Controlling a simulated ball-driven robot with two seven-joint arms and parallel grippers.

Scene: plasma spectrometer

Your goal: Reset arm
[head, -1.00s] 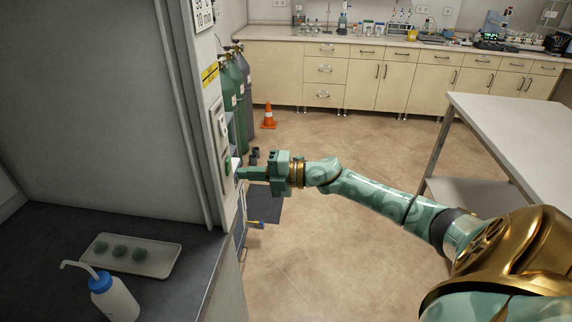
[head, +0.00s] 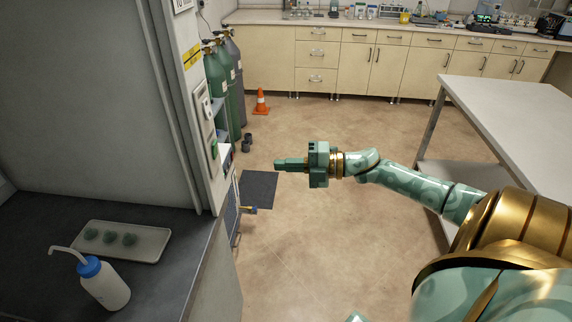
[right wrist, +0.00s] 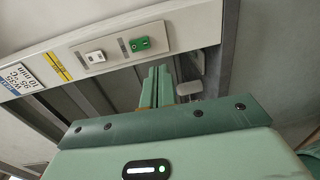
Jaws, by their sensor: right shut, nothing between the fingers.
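My right gripper (head: 280,164) is at the middle of the head view, its arm reaching in from the right. Its fingers are shut, empty, and point left toward the cabinet's side panel, with a gap of open floor between. In the right wrist view the shut fingers (right wrist: 157,88) point at the cabinet. A green switch (right wrist: 139,44) and a white switch (right wrist: 95,57) sit on the panel (right wrist: 120,48) there. The green switch (head: 214,149) also shows in the head view. My left gripper is not in view.
A dark counter (head: 40,230) at left holds a tray (head: 150,243) with several green pieces and a wash bottle (head: 104,287). Gas cylinders (head: 216,88) and an orange cone (head: 261,102) stand behind the panel. A white table (head: 515,125) is at right. Open floor (head: 330,240) lies below my arm.

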